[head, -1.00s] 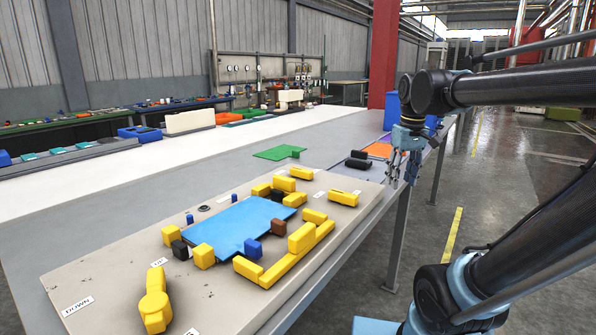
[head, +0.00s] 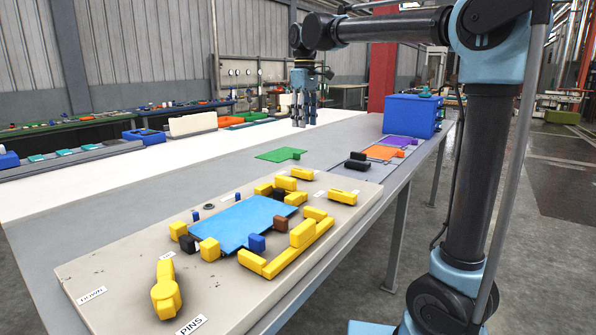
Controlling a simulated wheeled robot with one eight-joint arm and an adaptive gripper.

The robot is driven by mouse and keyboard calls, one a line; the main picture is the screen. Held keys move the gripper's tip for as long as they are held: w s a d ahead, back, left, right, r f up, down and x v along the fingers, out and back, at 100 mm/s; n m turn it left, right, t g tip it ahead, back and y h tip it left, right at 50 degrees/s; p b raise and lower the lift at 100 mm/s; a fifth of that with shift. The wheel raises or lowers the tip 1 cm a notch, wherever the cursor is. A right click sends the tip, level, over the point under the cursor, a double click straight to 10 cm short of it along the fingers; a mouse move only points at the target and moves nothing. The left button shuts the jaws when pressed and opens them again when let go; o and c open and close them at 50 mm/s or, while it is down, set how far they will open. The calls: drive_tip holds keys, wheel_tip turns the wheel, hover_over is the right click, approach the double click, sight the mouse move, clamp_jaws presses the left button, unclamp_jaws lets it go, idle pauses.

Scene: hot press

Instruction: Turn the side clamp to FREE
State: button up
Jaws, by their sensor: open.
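The fixture board (head: 110,268) lies on the table with a blue plate (head: 240,222) among yellow blocks. A yellow bar-shaped handle (head: 343,197) sits at its right edge, and another yellow bar (head: 301,174) lies at the far edge, each near a small white label too small to read. I cannot tell for certain which of them is the side clamp. No FREE label is legible. My gripper (head: 304,122) is open and empty, fingers pointing down, well beyond the board and above the table's far part, touching nothing on the board.
A yellow lever (head: 166,293) stands at the near left, by the DOWN (head: 91,296) and PINS (head: 191,325) labels. A green sheet (head: 281,155), an orange sheet (head: 384,152) and a blue bin (head: 411,115) lie beyond the board. The space above the board is clear.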

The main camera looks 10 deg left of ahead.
sight(302, 174)
drive_tip(key=f, duration=1.7)
drive_tip(key=shift+s+a+f, duration=0.1)
drive_tip(key=shift+a+f, duration=0.05)
drive_tip(key=shift+a, duration=0.1)
